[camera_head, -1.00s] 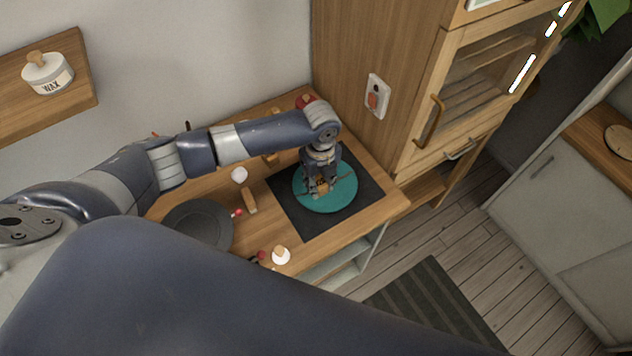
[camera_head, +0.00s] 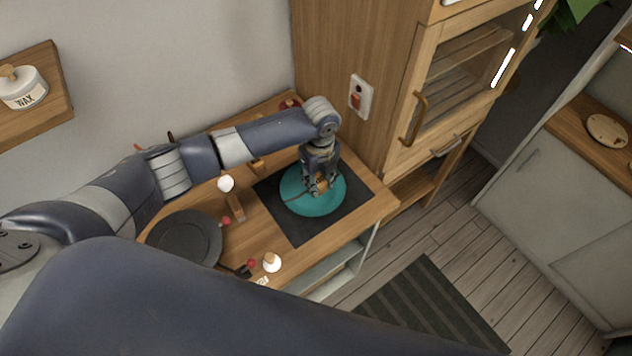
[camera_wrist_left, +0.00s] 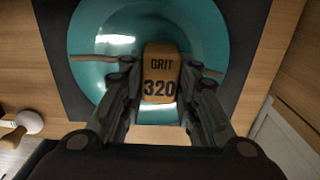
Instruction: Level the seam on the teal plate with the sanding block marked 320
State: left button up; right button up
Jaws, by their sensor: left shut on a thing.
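The teal plate (camera_head: 300,203) lies on a dark mat (camera_head: 268,188) on the wooden worktop. In the left wrist view the teal plate (camera_wrist_left: 205,30) fills the upper middle, with a brown seam (camera_wrist_left: 92,58) running across it to both sides of the block. My left gripper (camera_head: 320,190) is over the plate, pointing down. It is shut on a tan sanding block (camera_wrist_left: 160,72) marked "GRIT 320", held between both fingers at the seam. I cannot tell whether the block touches the plate. My right gripper is not in view.
A dark grey round plate (camera_head: 183,238) lies left of the mat. White-topped items (camera_head: 226,184) and a small white jar (camera_head: 271,262) stand nearby. A wooden cabinet (camera_head: 345,60) rises behind the worktop. A wax jar (camera_head: 22,88) sits on the wall shelf.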

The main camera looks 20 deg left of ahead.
pick_arm(q)
jog(key=shift+w+f, duration=0.1)
jog(key=shift+w, duration=0.35)
jog(key=shift+w+d, duration=0.2)
jog(key=shift+d, duration=0.6)
jog(key=shift+w+a, duration=0.25)
jog(key=shift+a, duration=0.1)
jog(key=shift+s+d+p, duration=0.1)
jog(key=shift+s+p, duration=0.2)
jog(key=shift+s, duration=0.05)
